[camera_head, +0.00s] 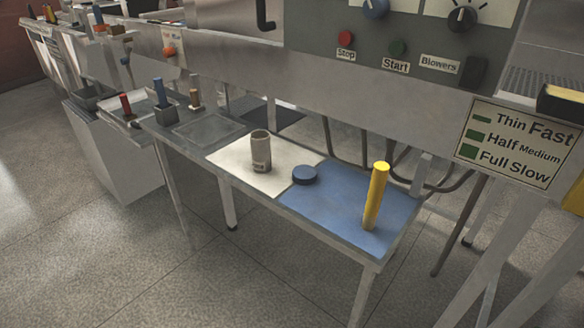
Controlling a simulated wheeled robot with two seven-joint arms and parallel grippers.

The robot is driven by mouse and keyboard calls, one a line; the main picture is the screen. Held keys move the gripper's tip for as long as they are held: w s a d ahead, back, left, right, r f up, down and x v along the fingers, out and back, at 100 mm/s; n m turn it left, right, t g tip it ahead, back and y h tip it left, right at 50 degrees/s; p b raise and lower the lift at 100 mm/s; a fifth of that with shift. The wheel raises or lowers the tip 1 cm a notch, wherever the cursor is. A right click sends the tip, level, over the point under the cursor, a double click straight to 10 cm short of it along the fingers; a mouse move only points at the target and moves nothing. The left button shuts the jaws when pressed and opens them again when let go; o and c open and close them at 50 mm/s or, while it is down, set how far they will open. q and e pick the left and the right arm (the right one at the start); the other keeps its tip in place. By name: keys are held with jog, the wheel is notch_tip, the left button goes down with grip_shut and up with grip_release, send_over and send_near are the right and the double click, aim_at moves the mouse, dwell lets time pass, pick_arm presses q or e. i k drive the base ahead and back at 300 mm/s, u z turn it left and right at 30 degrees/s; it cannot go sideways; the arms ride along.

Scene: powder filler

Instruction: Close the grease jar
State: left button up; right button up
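An open grey-brown cylindrical jar (260,153), which looks like the grease jar, stands upright on a white mat (232,158) on the narrow table. A round dark blue lid (305,175) lies flat to the right of the jar, near the border of the white mat and the blue mat (335,206). The jar and the lid are apart. Neither of my grippers shows in the head view.
A yellow cylinder (376,196) stands upright on the blue mat at the right. A grey tray (208,129) and several small handled tools are at the table's left end. A control panel (400,35) overhangs behind. The floor in front is clear.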

aim_at(261, 152)
jog(key=u, duration=2)
jog(key=i, duration=1.7)
jog(key=z, duration=3.9)
